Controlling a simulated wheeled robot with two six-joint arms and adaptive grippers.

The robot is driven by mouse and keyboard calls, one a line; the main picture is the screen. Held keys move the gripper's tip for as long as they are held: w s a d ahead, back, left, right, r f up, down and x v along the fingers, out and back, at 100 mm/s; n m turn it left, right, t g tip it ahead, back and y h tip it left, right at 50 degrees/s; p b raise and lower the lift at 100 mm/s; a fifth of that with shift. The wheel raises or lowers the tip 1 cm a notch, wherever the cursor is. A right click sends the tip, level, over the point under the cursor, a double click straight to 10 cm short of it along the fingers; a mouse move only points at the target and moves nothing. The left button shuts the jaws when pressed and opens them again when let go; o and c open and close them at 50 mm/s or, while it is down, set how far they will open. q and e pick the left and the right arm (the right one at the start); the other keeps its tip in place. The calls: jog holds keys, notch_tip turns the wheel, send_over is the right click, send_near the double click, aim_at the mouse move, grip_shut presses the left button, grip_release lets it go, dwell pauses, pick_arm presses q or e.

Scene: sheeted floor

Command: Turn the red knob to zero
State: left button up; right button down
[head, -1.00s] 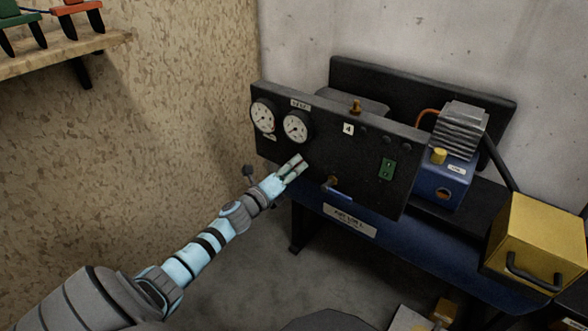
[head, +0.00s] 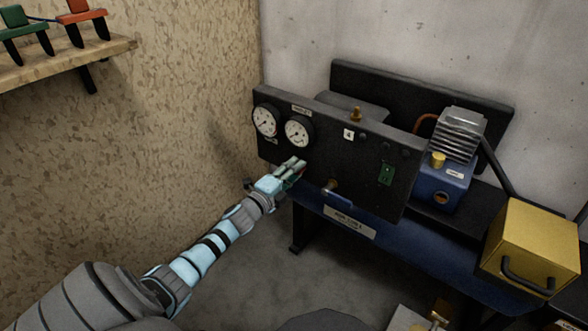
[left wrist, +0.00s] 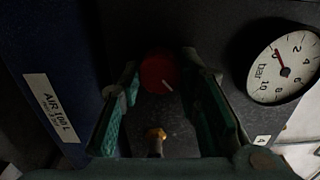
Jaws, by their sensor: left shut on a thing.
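The red knob (left wrist: 158,73) shows in the left wrist view on the dark panel (head: 350,162). It is round, and its pale pointer line points to the lower right of that view. My left gripper (head: 294,168) is at the panel's lower left, below the gauges, with its fingers reaching to the panel face. In the left wrist view its green fingers (left wrist: 160,68) stand on either side of the knob, shut on it. In the head view the gripper hides the knob. No scale marks around the knob can be read. My right gripper is not in view.
Two white gauges sit above my left gripper, at left (head: 265,121) and right (head: 298,131). A brass valve (head: 333,186) sticks out to its right, and a green switch (head: 387,173) is farther right. A yellow box (head: 530,245) stands at the right.

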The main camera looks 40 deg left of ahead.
pick_arm(q)
jog(key=n+p, duration=0.4)
jog(key=n, duration=0.6)
jog(key=shift+r, duration=0.15)
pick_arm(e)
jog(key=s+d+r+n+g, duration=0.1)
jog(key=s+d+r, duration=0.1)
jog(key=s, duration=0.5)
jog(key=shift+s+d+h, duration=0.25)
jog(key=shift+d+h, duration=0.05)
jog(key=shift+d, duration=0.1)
pick_arm(q)
jog(key=shift+n+p, duration=0.3)
jog(key=shift+n, duration=0.1)
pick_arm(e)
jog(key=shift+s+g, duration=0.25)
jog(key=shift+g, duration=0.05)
pick_arm(q)
jog(key=o, duration=1.1)
jog(key=shift+o, duration=0.2)
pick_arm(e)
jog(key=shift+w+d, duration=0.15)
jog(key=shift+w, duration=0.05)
